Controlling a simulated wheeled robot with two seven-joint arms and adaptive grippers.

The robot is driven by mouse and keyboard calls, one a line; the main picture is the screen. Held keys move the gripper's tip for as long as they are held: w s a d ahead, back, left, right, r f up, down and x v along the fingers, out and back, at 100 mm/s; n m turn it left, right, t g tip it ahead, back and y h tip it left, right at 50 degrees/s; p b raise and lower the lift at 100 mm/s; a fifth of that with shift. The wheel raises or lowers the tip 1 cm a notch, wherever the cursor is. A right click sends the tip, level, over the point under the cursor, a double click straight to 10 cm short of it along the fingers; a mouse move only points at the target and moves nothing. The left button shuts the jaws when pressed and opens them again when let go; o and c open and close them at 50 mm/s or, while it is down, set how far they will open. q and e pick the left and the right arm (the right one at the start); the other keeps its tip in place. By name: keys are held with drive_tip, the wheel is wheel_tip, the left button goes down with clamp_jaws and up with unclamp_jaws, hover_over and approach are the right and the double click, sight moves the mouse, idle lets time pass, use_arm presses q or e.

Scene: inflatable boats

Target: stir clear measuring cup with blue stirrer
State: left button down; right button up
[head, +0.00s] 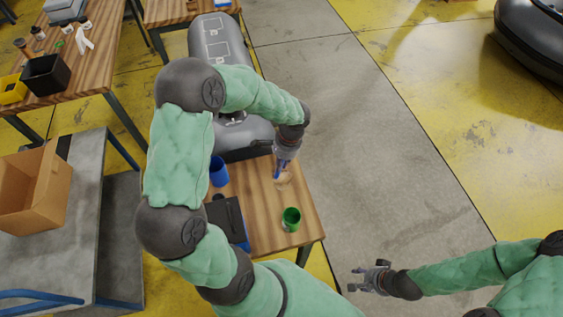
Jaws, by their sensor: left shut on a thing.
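My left gripper (281,165) is shut on the blue stirrer (278,173) above the right side of the wooden table. The stirrer points down at the clear measuring cup (285,182), which is small and hard to make out against the wood. I cannot tell whether the stirrer's tip is inside the cup. My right gripper (356,279) is open and empty, off the table's front right corner over the grey floor.
On the same table (259,230) stand a green cup (291,219), a blue cup (218,171) and a dark flat object (226,219). A grey inflatable boat (213,35) lies behind. A cardboard box (35,190) sits on a grey bench at left.

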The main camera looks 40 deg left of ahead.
use_arm(q)
drive_tip(key=shift+w+d+r+p, duration=0.2)
drive_tip(key=shift+r+p, duration=0.9)
drive_tip(key=shift+r, duration=0.4)
drive_tip(key=shift+w+d+r+p, duration=0.25)
drive_tip(key=shift+r+p, duration=0.85)
drive_tip(key=shift+r, duration=0.45)
drive_tip(key=shift+w+d+r+p, duration=0.2)
drive_tip(key=shift+r+p, duration=0.9)
drive_tip(key=shift+r, duration=0.4)
drive_tip(key=shift+a, duration=0.1)
drive_tip(key=shift+r+p, duration=1.85)
drive_tip(key=shift+r, duration=0.7)
drive_tip(key=shift+f, duration=0.1)
